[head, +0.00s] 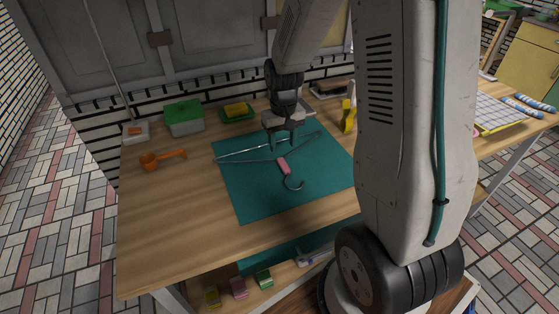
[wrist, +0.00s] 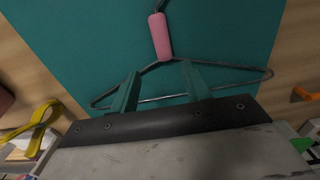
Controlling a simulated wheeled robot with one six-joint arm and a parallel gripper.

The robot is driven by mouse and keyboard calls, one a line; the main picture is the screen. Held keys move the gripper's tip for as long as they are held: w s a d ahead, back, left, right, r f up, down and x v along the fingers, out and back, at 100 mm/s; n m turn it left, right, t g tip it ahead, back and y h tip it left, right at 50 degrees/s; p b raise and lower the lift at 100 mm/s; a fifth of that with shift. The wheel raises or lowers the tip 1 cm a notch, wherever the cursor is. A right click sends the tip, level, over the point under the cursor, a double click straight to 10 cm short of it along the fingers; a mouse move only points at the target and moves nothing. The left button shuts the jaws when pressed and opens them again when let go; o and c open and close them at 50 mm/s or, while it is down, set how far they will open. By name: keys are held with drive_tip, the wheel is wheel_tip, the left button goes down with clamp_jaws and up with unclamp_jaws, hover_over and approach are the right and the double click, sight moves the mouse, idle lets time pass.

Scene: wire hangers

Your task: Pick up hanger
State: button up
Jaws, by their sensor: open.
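A wire hanger lies flat on a teal mat (head: 252,203). Its pink sleeve (head: 284,165) sits at the neck, and its hook (head: 294,185) points toward the front of the table. In the wrist view the pink sleeve (wrist: 160,37) is at the top, with the wire hanger (wrist: 232,66) spreading below it. My gripper (head: 281,145) is over the far part of the hanger, near its long bottom wire. In the wrist view its two green fingers (wrist: 160,85) are apart, with hanger wire passing by them. Nothing is gripped. The exact height above the mat is unclear.
A green-lidded box (head: 184,119), a yellow sponge on a green dish (head: 237,111) and an orange scoop (head: 161,159) stand toward the back left. A yellow item (head: 347,116) is at the back right. The wooden front left of the table (head: 165,230) is clear.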

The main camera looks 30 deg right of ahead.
sight(281, 160)
drive_tip(key=f, duration=0.5)
drive_tip(key=shift+s+a+f, duration=0.1)
drive_tip(key=shift+a+f, duration=0.05)
drive_tip(key=shift+a, duration=0.25)
clamp_jaws()
wheel_tip(281, 160, up, 10)
idle(0.3)
